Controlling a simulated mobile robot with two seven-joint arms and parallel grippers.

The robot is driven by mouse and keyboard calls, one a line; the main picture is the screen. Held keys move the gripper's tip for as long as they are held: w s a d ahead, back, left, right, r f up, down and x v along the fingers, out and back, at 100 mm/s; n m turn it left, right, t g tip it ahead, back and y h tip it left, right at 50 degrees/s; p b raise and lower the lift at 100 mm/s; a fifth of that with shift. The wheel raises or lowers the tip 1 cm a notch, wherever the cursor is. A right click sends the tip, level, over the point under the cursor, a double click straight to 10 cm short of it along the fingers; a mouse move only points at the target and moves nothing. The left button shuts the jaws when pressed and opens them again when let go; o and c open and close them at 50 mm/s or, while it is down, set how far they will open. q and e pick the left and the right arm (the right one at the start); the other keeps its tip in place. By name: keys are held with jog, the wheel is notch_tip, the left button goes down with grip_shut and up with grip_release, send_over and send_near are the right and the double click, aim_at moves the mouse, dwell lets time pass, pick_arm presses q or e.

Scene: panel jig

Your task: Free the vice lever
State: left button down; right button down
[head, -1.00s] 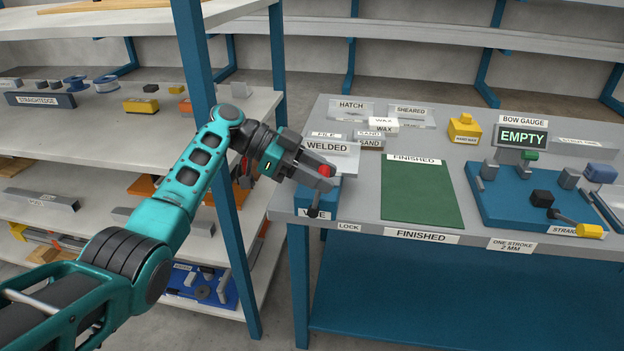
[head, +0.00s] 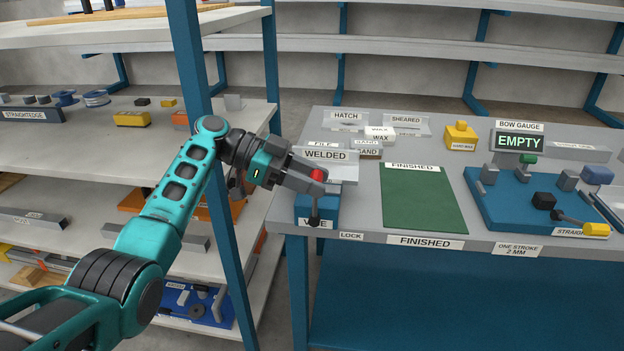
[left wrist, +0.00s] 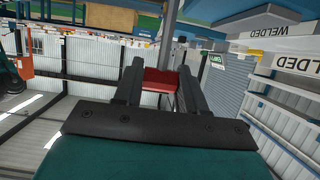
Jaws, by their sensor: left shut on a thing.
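The blue vice (head: 317,208) stands at the bench's front left corner, with a VICE label on its front. My left gripper (head: 318,179) is shut on the red knob, reaching in from the left. In the left wrist view the red knob (left wrist: 160,80) sits between the two dark fingers, with a grey rod running up behind it. The fingers hide part of the knob and the vice top. My right gripper is not in view.
A WELDED sign (head: 325,155) stands close behind the vice. A green FINISHED mat (head: 424,198) lies to the right, and the blue bow gauge plate (head: 510,205) is further right. A blue shelf post (head: 205,130) rises beside my left arm.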

pick_arm(q)
jog(key=shift+a+f, duration=0.1)
jog(key=shift+a, duration=0.1)
jog(key=c, duration=0.9)
grip_release()
jog(key=shift+o, duration=0.9)
jog(key=v, duration=1.3)
jog(key=shift+d, duration=0.1)
